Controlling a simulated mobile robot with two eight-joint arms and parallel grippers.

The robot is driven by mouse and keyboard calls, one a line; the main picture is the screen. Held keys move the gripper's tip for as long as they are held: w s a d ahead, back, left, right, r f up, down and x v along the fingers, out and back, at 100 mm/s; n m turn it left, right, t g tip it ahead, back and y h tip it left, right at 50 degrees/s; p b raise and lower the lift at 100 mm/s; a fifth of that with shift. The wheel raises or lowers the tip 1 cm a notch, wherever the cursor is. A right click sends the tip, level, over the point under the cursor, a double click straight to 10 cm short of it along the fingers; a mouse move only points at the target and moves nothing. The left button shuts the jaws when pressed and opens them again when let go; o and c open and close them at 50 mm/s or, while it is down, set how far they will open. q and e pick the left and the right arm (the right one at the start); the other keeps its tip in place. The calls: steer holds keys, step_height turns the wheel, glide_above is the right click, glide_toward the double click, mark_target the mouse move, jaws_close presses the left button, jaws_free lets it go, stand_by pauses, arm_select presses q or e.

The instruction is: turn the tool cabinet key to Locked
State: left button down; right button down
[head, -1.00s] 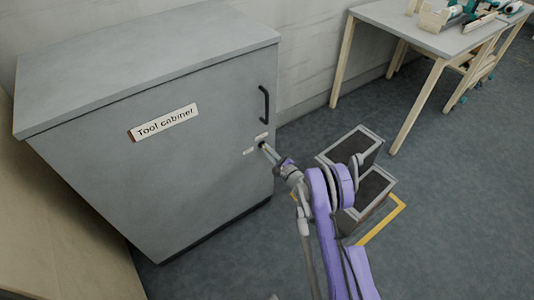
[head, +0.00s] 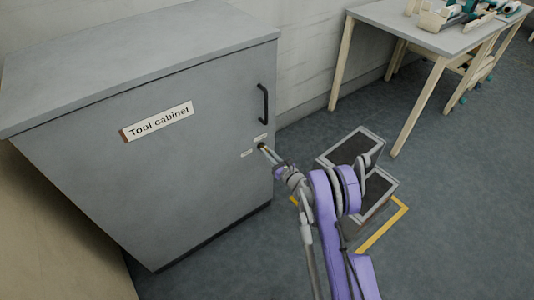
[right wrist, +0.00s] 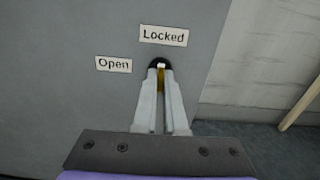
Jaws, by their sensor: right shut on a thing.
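The grey tool cabinet (head: 190,175) stands at the left in the head view, its door closed. My right gripper (head: 270,152) is at the lock near the door's right edge, below the handle. In the right wrist view its two fingers (right wrist: 161,80) are shut on the brass-coloured key (right wrist: 161,78), which sits in the dark round lock (right wrist: 154,64). The "Locked" label (right wrist: 163,36) is above the lock and the "Open" label (right wrist: 114,64) is to its left. The fingers hide most of the key, so I cannot tell its exact angle. My left gripper is not in view.
A black door handle (head: 263,103) is above the lock. Two dark-topped boxes (head: 352,147) stand on the floor right of the cabinet, near yellow floor marking (head: 382,231). A table (head: 425,32) with tools is at the back right. A wall is behind the cabinet.

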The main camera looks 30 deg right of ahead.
stand_by(0.3)
steer(key=c, duration=1)
jaws_free()
steer(key=s, duration=0.7)
steer(key=s+d+p, duration=0.1)
steer(key=s, duration=0.2)
steer(key=shift+s, duration=0.4)
steer(key=shift+a, duration=0.1)
